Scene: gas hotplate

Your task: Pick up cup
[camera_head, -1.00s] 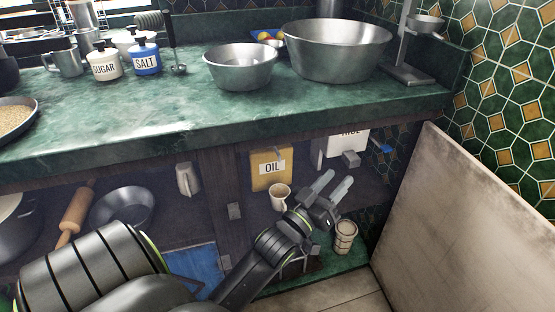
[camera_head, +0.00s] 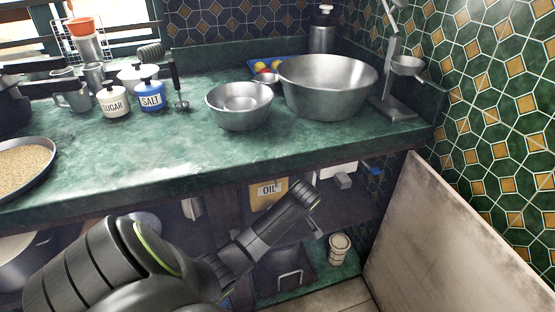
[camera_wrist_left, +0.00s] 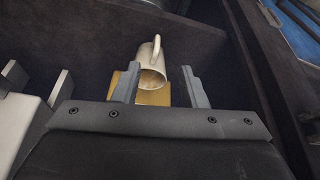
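The cup (camera_wrist_left: 152,62) is a pale mug with its handle pointing up in the left wrist view. It lies between the open fingers of my left gripper (camera_wrist_left: 161,84), with gaps on both sides, nearer the left finger. I see no grip on it. In the head view my left arm reaches into the lower shelf below the counter. The arm hides the cup there, and the fingertips are mostly hidden too. My right gripper is not in view.
The yellow oil tin (camera_head: 268,193) stands on the shelf, and shows close by the cup in the wrist view (camera_wrist_left: 154,97). A pale ribbed container (camera_head: 339,248) stands lower right. The counter edge (camera_head: 220,170) overhangs the shelf. A wooden panel (camera_head: 455,240) stands at right.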

